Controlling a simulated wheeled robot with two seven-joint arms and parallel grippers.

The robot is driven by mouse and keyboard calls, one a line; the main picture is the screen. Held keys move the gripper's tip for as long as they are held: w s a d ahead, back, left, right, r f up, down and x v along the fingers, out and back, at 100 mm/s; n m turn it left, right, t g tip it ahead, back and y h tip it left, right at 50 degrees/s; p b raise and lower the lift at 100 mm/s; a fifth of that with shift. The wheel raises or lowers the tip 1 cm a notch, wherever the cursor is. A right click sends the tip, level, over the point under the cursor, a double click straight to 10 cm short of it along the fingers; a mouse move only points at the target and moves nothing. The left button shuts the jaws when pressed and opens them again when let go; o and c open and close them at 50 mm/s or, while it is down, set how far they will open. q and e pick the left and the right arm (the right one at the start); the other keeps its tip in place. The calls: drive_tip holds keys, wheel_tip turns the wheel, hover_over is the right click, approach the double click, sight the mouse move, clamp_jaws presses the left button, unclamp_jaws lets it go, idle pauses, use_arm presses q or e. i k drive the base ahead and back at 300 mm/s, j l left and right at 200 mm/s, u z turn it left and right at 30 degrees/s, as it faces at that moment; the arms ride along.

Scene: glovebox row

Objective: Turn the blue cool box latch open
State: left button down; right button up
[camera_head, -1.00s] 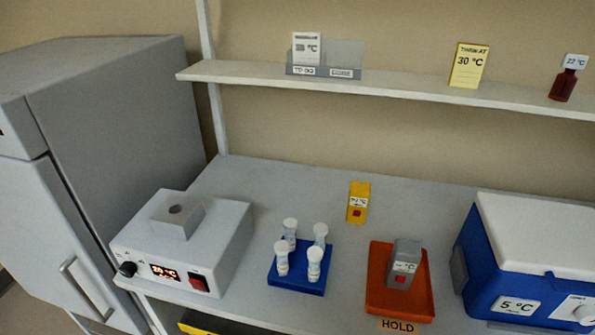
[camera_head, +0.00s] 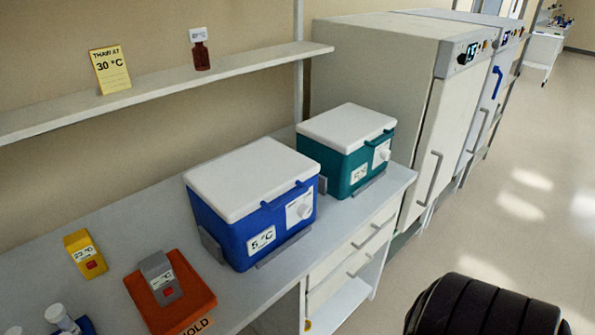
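The blue cool box (camera_head: 229,232) stands on the bench in the middle of the head view, with its white lid (camera_head: 252,178) shut. Its front carries a 5 °C label and a white plate with a round white latch knob (camera_head: 305,211). Which way the latch is turned is too small to tell. Neither gripper can be seen. A black ribbed part of mine shows at the bottom right, well apart from the box.
A green cool box (camera_head: 336,172) stands right of the blue one. An orange HOLD tray (camera_head: 199,296) with a grey block (camera_head: 160,277) and a yellow block (camera_head: 85,254) lie to the left. White cabinets (camera_head: 400,110) stand beyond the bench. Open floor (camera_head: 540,215) lies right.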

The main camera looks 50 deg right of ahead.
sight(304, 210)
drive_tip(key=z, duration=1.1)
